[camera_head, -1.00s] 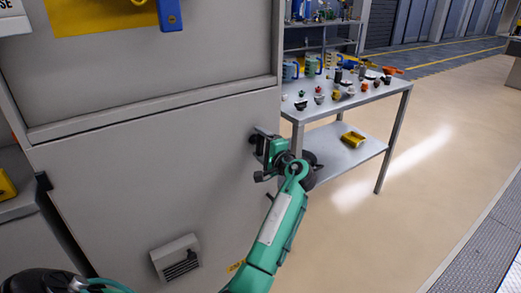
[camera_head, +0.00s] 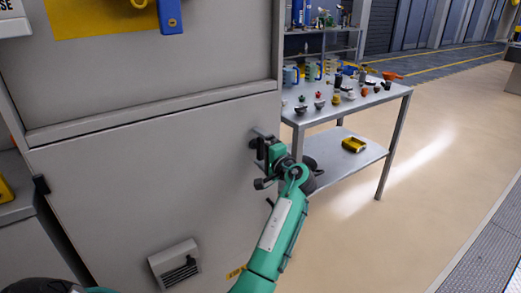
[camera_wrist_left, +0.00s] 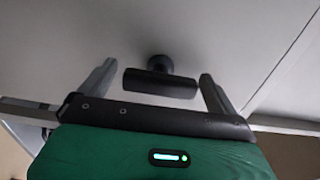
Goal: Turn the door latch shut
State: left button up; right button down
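The door (camera_head: 140,185) is a large pale grey lower panel in the head view and looks flush with its frame. The door latch is a black bar (camera_wrist_left: 158,84) on a round post, seen in the left wrist view. In the head view it is mostly hidden by my gripper, near the door's right edge. My left gripper (camera_head: 263,142) is at the latch. Its grey fingers (camera_wrist_left: 157,71) are open, one on each side of the bar's ends, with a gap at both. My right gripper is not in view.
A metal table (camera_head: 350,108) with several small parts stands right of the door, close behind my left gripper. A yellow tray (camera_head: 353,145) lies on its lower shelf. A vent box (camera_head: 175,264) juts from the door's lower part. The floor at right is clear.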

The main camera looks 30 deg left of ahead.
pick_arm(q)
jog(key=shift+d, duration=0.15)
jog(key=v, duration=1.1)
jog(key=shift+s+d, duration=0.2)
jog(key=shift+d, duration=0.15)
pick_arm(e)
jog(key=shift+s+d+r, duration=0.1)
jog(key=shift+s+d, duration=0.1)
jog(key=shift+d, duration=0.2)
